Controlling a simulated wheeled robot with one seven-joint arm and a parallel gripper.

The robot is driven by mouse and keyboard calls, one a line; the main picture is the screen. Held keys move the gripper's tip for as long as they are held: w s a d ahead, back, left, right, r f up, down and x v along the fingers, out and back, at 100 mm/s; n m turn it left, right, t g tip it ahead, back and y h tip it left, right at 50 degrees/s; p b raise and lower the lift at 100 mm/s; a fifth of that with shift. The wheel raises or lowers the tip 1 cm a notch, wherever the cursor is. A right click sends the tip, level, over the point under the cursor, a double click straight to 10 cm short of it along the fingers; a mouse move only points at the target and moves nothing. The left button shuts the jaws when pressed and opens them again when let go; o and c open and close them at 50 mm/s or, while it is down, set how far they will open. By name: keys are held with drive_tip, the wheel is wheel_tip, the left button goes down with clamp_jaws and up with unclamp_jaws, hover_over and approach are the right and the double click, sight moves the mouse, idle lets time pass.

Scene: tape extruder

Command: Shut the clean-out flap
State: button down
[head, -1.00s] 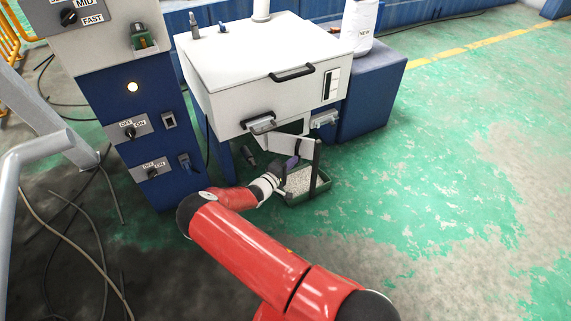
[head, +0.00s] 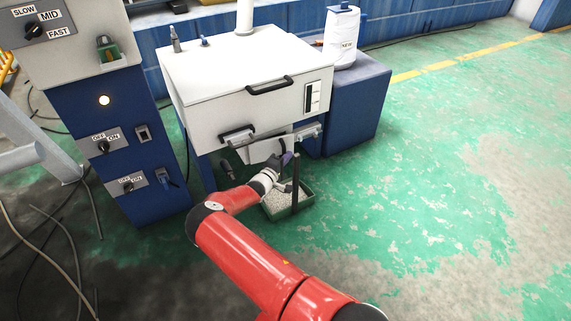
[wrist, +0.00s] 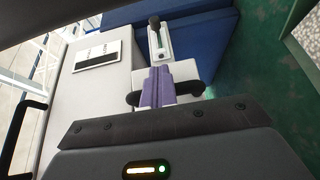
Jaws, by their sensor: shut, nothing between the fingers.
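The clean-out flap (head: 262,151) is a pale plate low on the front of the white machine box (head: 240,105). It sits tilted, close under the box's lower edge. I cannot tell whether it is flush. In the wrist view the pale flap (wrist: 184,73) shows behind my gripper (wrist: 157,88), with dark rounded handle ends at both sides of the fingers. My gripper (head: 287,158) has purple fingers, shut and empty, at the flap's lower right; contact is unclear. A metal latch with a black knob (wrist: 157,38) shows beyond the fingers.
A green tray of pale pellets (head: 303,197) stands on the floor below, with a dark upright post beside my gripper. A blue switch cabinet (head: 120,165) is at left. A blue block (head: 352,105) carries a white container (head: 341,40). The floor at right is clear.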

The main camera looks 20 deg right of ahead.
drive_tip(key=shift+w+d, duration=0.1)
drive_tip(key=shift+w, duration=0.25)
idle(0.4)
